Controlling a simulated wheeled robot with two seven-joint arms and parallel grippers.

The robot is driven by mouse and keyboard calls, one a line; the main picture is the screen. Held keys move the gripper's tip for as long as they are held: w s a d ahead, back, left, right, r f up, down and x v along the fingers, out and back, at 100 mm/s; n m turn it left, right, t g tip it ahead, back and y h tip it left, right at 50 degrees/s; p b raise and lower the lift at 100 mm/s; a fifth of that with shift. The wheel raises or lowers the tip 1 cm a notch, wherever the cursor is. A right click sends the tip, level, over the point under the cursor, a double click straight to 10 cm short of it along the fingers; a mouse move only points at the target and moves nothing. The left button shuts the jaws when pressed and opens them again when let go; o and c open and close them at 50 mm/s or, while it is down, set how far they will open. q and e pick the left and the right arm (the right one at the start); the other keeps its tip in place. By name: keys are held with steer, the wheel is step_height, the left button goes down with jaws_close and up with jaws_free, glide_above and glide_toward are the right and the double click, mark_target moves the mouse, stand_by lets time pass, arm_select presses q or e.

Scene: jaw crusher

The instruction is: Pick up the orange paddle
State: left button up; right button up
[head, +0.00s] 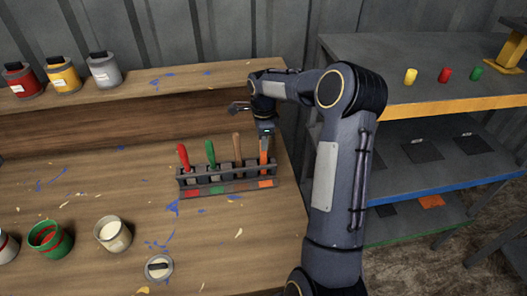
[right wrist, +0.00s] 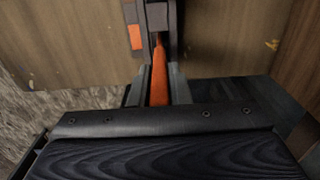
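The orange paddle (head: 264,152) stands upright at the right end of a dark rack (head: 228,177). My right gripper (head: 265,134) reaches down from above onto the top of its handle. In the right wrist view the orange handle (right wrist: 159,78) lies between the two grey fingers (right wrist: 158,92), which sit close against both sides with no clear gap. The paddle's lower part is hidden in the rack. My left gripper is not in view.
A red paddle (head: 183,157), a green paddle (head: 210,153) and a brown-handled one (head: 237,148) share the rack. Cans (head: 112,233) stand at the front left. Paint tins (head: 62,75) stand on the raised shelf. A shelf unit (head: 440,105) is at right.

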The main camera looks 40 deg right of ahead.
jaws_close()
step_height(320, 180, up, 10)
steer(key=shift+b, duration=0.6)
stand_by(0.6)
